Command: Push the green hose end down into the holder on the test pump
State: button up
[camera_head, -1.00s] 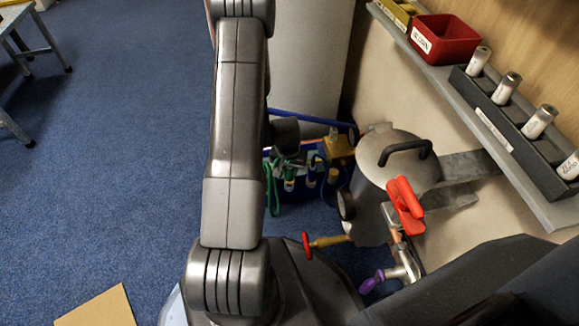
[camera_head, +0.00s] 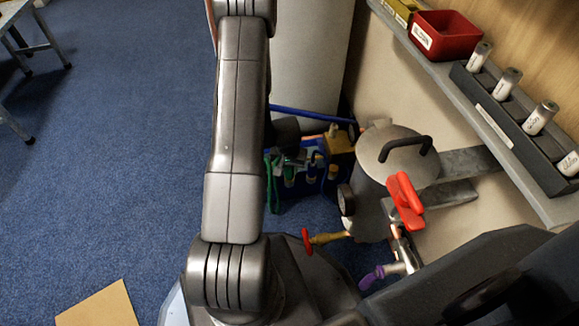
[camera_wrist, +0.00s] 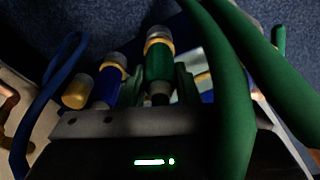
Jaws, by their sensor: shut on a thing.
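The green hose end (camera_wrist: 158,62), with a yellow band and a grey metal tip, is in the middle of the wrist view. My gripper (camera_wrist: 160,85) is shut on it; the fingers are dark and partly hidden. In the head view my gripper (camera_head: 293,160) is low over the test pump (camera_head: 311,190), a blue box with a yellow block. The green hose (camera_wrist: 232,90) loops across the right of the wrist view. The holder's opening is not clear, so I cannot tell how deep the end sits.
A blue hose end (camera_wrist: 107,85) stands just left of the green one. The grey tank (camera_head: 371,205), with a black handle, gauge and red valve handle (camera_head: 404,198), stands right of the pump. A shelf (camera_head: 455,75) runs along the wall. Blue floor is open at left.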

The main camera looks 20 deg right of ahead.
jog(key=shift+f, duration=0.5)
jog(key=o, duration=1.1)
jog(key=r+p, duration=0.3)
jog(key=r, duration=0.1)
jog(key=s+a+r+p, duration=0.1)
jog(key=r+p, duration=0.3)
jog(key=r, duration=0.1)
jog(key=r+p, duration=0.3)
jog(key=r, duration=0.1)
jog(key=shift+s+a+r, duration=0.15)
jog(key=shift+s+r, duration=0.15)
jog(key=shift+s, duration=0.05)
jog(key=shift+f, duration=0.1)
jog(key=f+b, duration=0.3)
jog(key=f, duration=0.1)
jog(key=w+f+b, duration=0.1)
jog(key=f+b, duration=0.2)
jog(key=f, duration=0.2)
jog(key=d+f+b, duration=0.1)
jog(key=f+b, duration=0.3)
jog(key=shift+w+d+f, duration=0.1)
jog(key=shift+w+f, duration=0.15)
jog(key=shift+w, duration=0.1)
